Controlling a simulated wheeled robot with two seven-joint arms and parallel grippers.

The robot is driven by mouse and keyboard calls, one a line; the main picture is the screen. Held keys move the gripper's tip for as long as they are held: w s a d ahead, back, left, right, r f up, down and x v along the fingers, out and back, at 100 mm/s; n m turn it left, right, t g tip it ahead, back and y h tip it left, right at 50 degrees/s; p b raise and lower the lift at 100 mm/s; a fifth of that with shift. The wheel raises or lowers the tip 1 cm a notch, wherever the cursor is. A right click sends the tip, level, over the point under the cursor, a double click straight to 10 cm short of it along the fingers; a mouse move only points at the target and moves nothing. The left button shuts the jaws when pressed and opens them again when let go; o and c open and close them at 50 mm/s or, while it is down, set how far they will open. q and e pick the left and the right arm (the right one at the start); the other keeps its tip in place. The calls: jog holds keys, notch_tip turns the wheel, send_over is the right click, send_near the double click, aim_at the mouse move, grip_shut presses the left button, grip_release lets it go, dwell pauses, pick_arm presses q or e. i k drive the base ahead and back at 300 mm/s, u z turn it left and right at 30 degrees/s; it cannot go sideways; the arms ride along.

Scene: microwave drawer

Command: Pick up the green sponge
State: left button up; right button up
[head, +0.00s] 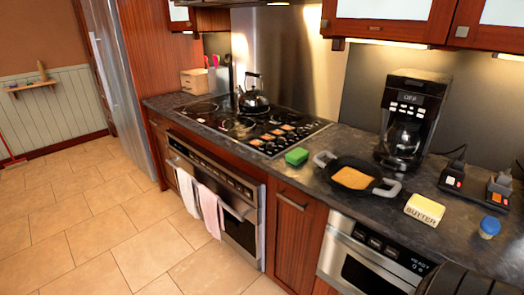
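The green sponge (297,157) lies on the dark countertop (292,182) in the head view. It sits near the counter's front edge, between the black cooktop and a black pan with grey handles. Nothing covers it. Neither of my grippers shows any fingers in this view, so where they are relative to the sponge cannot be seen.
The pan (341,182) holds something orange-yellow, close right of the sponge. A butter box (424,209), a blue-lidded jar (488,228) and a coffee maker (408,118) stand further right. A kettle (253,96) is on the cooktop (235,124). The tiled floor (110,225) is clear at left.

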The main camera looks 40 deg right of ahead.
aim_at(296, 156)
jog(key=z, duration=0.25)
jog(key=i, duration=0.9)
jog(key=z, duration=0.55)
